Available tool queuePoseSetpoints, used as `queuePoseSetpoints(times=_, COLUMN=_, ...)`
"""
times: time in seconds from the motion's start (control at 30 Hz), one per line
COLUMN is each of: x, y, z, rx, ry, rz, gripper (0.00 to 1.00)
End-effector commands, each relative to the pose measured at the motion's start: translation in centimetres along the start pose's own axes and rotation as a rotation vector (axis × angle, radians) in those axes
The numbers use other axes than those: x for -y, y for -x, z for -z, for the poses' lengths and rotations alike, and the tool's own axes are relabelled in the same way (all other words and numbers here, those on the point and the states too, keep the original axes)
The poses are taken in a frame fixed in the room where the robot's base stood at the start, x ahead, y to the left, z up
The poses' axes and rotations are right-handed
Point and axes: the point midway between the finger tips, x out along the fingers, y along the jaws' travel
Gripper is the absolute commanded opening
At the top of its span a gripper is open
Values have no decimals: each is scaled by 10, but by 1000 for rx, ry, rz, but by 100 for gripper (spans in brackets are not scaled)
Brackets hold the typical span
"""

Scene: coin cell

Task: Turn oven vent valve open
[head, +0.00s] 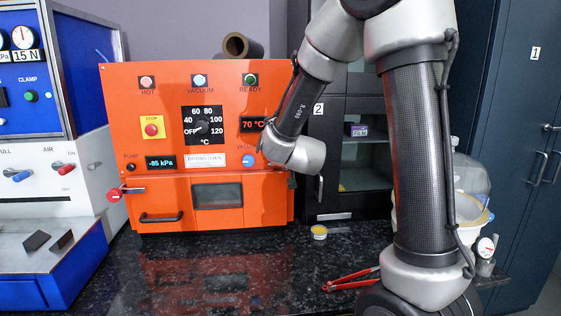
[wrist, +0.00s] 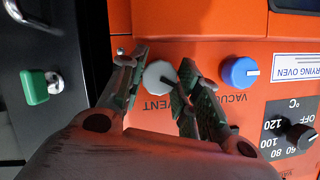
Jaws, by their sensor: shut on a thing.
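The oven vent valve is a pale round knob (wrist: 158,75) on the orange drying oven (head: 217,80), with the VENT label beside it in the wrist view. A dark pointer mark on the knob points toward the lower right of that view. My gripper (wrist: 162,66) has one finger on each side of the knob and is shut on it. In the head view my wrist covers the vent valve and the fingers. The blue vacuum knob (wrist: 238,72) is just right of my fingers; it also shows in the head view (head: 247,160).
A green-handled fitting (wrist: 35,87) is left of my gripper in the wrist view. The oven's dial (head: 203,127) and display (head: 253,124) are near my wrist. Red-handled pliers (head: 350,280) and a small jar (head: 319,232) lie on the black counter (head: 200,280). A dark cabinet (head: 350,190) stands behind.

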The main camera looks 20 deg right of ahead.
Motion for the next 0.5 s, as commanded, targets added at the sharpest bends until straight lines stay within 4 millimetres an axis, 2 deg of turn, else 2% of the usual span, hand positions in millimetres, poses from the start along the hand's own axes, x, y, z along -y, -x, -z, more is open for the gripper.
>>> queuePoseSetpoints(times=0.43, x=0, y=0, z=0, rx=-1, ry=-10, rz=4, gripper=9)
queuePoseSetpoints(times=0.47, x=0, y=0, z=0, rx=-1, ry=-10, rz=4, gripper=38)
queuePoseSetpoints(times=0.5, x=0, y=0, z=0, rx=-1, ry=-10, rz=4, gripper=46)
